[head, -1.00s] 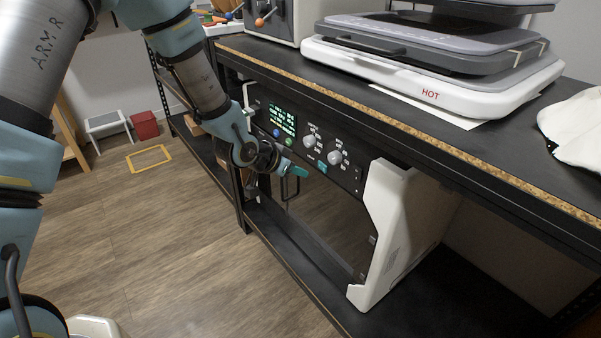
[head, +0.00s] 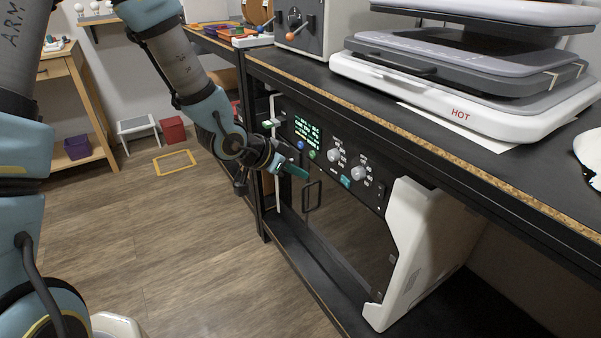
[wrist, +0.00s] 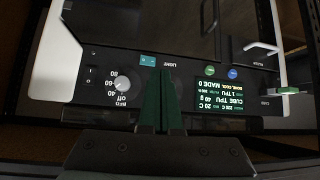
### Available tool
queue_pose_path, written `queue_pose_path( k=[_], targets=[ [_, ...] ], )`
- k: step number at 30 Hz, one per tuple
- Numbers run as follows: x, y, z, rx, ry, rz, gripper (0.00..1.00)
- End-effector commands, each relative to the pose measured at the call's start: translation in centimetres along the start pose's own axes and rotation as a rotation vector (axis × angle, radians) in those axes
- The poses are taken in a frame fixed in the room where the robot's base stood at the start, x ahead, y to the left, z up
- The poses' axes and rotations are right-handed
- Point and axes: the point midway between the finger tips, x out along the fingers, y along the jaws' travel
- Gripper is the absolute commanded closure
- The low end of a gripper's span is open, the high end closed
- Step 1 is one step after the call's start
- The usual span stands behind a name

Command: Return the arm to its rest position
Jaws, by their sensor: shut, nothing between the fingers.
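My arm reaches down from the upper left in the head view, and my gripper (head: 296,171) is at its end, in front of the oven-like machine's control panel. Its green fingers are together with nothing between them. In the wrist view my gripper (wrist: 160,75) shows the two fingers side by side before the panel; whether they touch it cannot be told. The machine (head: 430,235) has a white side, a lit display (head: 308,131), knobs (head: 358,173) and a dark door with a black handle (head: 311,196). The display (wrist: 222,88) appears upside down in the wrist view.
The machine stands on the shelf under a black bench (head: 430,120). A white and grey press marked HOT (head: 460,90) is on top. A red box (head: 173,130), a step stool (head: 137,128) and a yellow floor frame (head: 175,162) lie farther back. The floor at left is open.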

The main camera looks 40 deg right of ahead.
Motion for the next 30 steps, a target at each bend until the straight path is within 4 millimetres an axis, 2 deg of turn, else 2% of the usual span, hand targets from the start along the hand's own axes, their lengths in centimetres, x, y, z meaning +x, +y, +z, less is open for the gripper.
queue_pose_path(
  k=[10, 14, 17, 18, 20, 22, 26, 27, 30],
  targets=[
    [-0.1, -0.1, 0.0, -0.002, -0.002, -0.004, 1.00],
    [-2.2, -2.3, 0.6, -0.038, -0.047, -0.059, 1.00],
    [-6.2, -5.7, 1.9, -0.114, -0.128, -0.157, 1.00],
    [-8.4, -7.2, 2.7, -0.158, -0.170, -0.205, 1.00],
    [-12.1, -9.3, 4.0, -0.235, -0.234, -0.281, 1.00],
    [-16.6, -11.2, 5.8, -0.338, -0.307, -0.364, 1.00],
    [-25.5, -12.8, 8.9, -0.560, -0.426, -0.502, 1.00],
    [-28.3, -12.8, 9.9, -0.638, -0.457, -0.539, 1.00],
    [-34.6, -11.7, 11.7, -0.839, -0.519, -0.612, 1.00]
  ],
)
